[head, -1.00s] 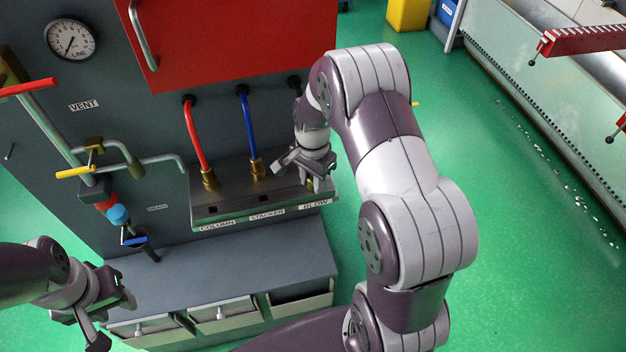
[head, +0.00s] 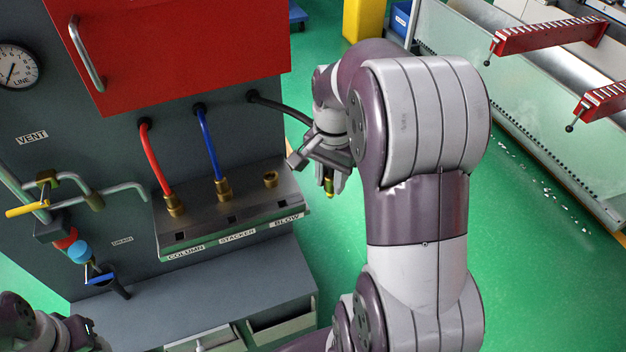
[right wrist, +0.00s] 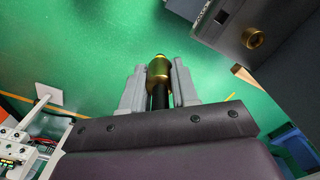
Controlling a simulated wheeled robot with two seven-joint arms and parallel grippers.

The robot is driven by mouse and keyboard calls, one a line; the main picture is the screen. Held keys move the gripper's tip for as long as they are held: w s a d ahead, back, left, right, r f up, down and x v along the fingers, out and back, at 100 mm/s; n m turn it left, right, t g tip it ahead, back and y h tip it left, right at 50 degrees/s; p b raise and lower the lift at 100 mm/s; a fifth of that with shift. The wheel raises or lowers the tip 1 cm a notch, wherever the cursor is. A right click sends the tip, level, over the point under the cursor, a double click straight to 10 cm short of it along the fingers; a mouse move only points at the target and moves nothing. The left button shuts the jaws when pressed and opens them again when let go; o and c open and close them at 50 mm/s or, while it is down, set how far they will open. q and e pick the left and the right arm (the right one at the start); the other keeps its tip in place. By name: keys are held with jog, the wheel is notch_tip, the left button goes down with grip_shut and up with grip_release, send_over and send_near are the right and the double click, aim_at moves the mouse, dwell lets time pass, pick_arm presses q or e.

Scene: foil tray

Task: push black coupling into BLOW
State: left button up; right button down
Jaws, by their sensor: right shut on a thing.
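My right gripper (head: 327,172) is shut on the black hose's brass coupling (head: 329,188), which points down past the fingers. It is held in the air, to the right of the steel manifold (head: 232,217). The BLOW socket (head: 270,179), a short brass ring above the BLOW label (head: 287,219), is empty. The black hose (head: 285,107) runs from the panel to behind my right gripper. In the right wrist view the coupling (right wrist: 158,71) sits between the two fingers, and the socket (right wrist: 254,39) is at upper right. My left gripper (head: 82,333) is partly cut off at lower left.
A red hose (head: 150,160) is seated at COLUMN and a blue hose (head: 209,145) at STACKER. Valve pipes (head: 70,195) stick out on the left. A red cabinet (head: 190,50) overhangs above. Green floor (head: 540,290) is open on the right.

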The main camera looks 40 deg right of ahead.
jog(key=shift+r+p, duration=2.15)
jog(key=shift+r, duration=0.35)
jog(key=shift+f+b, duration=0.9)
jog(key=shift+f, duration=0.7)
jog(key=c, duration=0.8)
grip_release()
jog(key=shift+r, duration=0.1)
notch_tip(320, 180, up, 3)
jog(key=shift+d+r+p, duration=0.1)
jog(key=shift+p, duration=0.35)
notch_tip(320, 180, up, 9)
jog(key=p, duration=0.8)
jog(key=shift+r, duration=0.2)
